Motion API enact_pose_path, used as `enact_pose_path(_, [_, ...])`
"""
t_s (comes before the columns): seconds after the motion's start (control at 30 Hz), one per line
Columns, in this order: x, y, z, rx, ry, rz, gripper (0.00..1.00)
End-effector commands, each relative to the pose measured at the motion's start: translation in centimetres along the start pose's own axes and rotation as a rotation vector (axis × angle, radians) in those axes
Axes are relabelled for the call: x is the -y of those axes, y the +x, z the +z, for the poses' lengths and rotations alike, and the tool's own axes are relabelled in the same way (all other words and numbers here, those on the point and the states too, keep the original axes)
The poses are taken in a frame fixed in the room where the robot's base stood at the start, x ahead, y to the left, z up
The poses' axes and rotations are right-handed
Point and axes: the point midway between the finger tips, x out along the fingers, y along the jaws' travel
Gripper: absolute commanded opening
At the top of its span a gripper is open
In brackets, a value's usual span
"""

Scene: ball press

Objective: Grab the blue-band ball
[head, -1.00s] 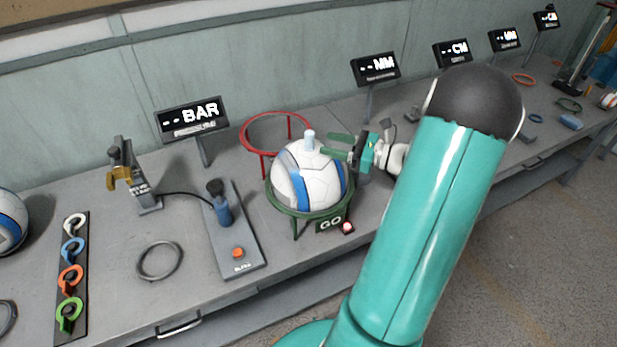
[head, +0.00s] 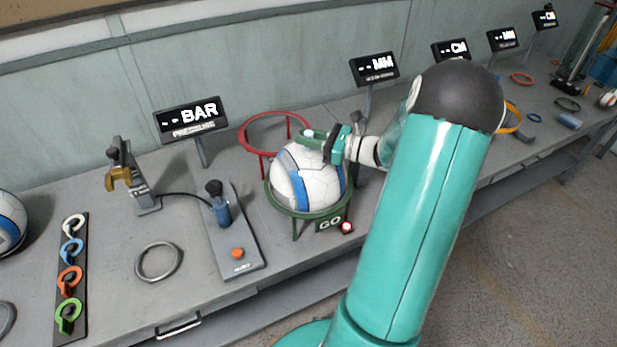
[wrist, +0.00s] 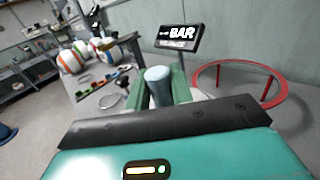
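The blue-band ball (head: 315,183), white with blue and grey-blue panels, sits in a green ring stand (head: 296,231) marked GO. My gripper (head: 308,138) is at the ball's top, reaching in from the right. In the wrist view a pale blue-grey upright peg (wrist: 158,88) stands between my two green fingers (wrist: 160,92) and about fills the gap. Whether the fingers press on it is not clear. In the head view my gripper mostly hides the peg. The ball lies largely hidden below my gripper in the wrist view.
A red ring stand (head: 262,128) is close behind the ball. A pump board (head: 232,240) with an orange button and a BAR display (head: 191,118) are to the left. A loose grey ring (head: 158,262) lies on the bench. Another ball (head: 10,225) is at the far left.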

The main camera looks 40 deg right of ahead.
Motion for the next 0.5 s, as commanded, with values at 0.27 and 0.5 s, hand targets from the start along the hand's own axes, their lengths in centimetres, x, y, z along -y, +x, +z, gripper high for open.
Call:
enact_pose_path(0.27, [0.01,-0.03,0.08,0.001,-0.001,0.000,0.00])
enact_pose_path(0.5, [0.03,-0.05,0.18,0.001,-0.002,0.000,0.00])
